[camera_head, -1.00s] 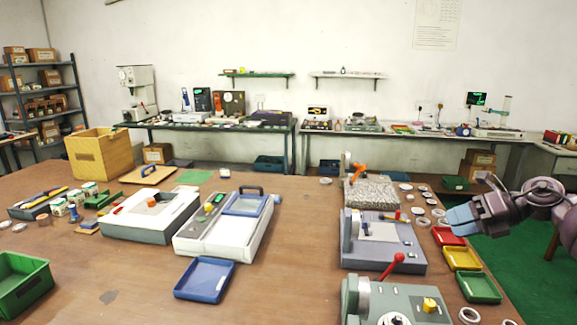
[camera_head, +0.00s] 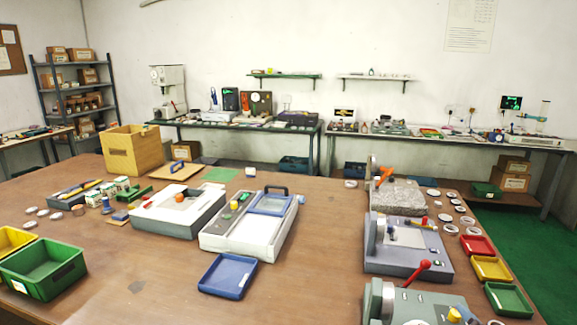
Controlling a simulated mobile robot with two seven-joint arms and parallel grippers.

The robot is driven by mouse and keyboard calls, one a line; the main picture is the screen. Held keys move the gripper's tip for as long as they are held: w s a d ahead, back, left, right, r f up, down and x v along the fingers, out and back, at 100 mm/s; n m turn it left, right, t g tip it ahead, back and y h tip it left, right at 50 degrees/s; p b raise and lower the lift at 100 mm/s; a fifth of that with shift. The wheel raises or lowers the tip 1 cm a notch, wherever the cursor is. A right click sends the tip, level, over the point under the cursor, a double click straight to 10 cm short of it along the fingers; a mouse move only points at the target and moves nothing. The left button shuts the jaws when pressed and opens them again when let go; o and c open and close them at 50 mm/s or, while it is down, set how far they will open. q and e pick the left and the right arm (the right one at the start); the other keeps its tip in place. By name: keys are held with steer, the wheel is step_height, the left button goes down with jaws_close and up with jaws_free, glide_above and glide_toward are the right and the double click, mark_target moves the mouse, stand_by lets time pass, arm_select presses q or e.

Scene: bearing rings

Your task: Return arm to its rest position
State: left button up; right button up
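Neither of my grippers nor my arms shows in the head view. The brown table (camera_head: 140,290) fills the lower part of the view. Several bearing rings (camera_head: 464,209) lie along its right side, and more rings (camera_head: 43,213) lie at its left. A blue tray (camera_head: 228,276) lies near the front middle and looks empty.
Grey machines (camera_head: 408,246) stand on the right of the table beside red, yellow and green trays (camera_head: 507,299). White devices (camera_head: 250,222) stand in the middle. A green bin (camera_head: 42,270) and a wooden box (camera_head: 132,151) are at the left. The front middle is clear.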

steer(key=s+a+f+m+g, duration=0.2)
steer(key=s+f+m+g, duration=0.15)
steer(key=s, duration=0.55)
steer(key=s+a+f+m+g, duration=0.1)
steer(key=s+f+m+g, duration=0.3)
steer(key=s, duration=0.4)
steer(key=s+a+f+m+g, duration=0.2)
steer(key=s+m+g, duration=0.25)
steer(key=s, duration=0.45)
arm_select(q)
step_height(320, 180, down, 8)
steer(key=b, duration=0.8)
steer(key=shift+s+d+f+g, duration=0.15)
steer(key=shift+d+f+g, duration=0.05)
steer(key=shift+g, duration=0.1)
arm_select(e)
steer(key=w+f+n+t, duration=0.1)
steer(key=w+f+t, duration=0.2)
steer(key=f, duration=0.6)
steer(key=w+f+n+t, duration=0.1)
steer(key=w+f+t, duration=0.2)
steer(key=f, duration=0.7)
steer(key=shift+w+a, duration=0.25)
steer(key=shift+w, duration=0.4)
arm_select(q)
steer(key=shift+r, duration=0.1)
steer(key=shift+d, duration=0.1)
arm_select(e)
steer(key=shift+d, duration=0.1)
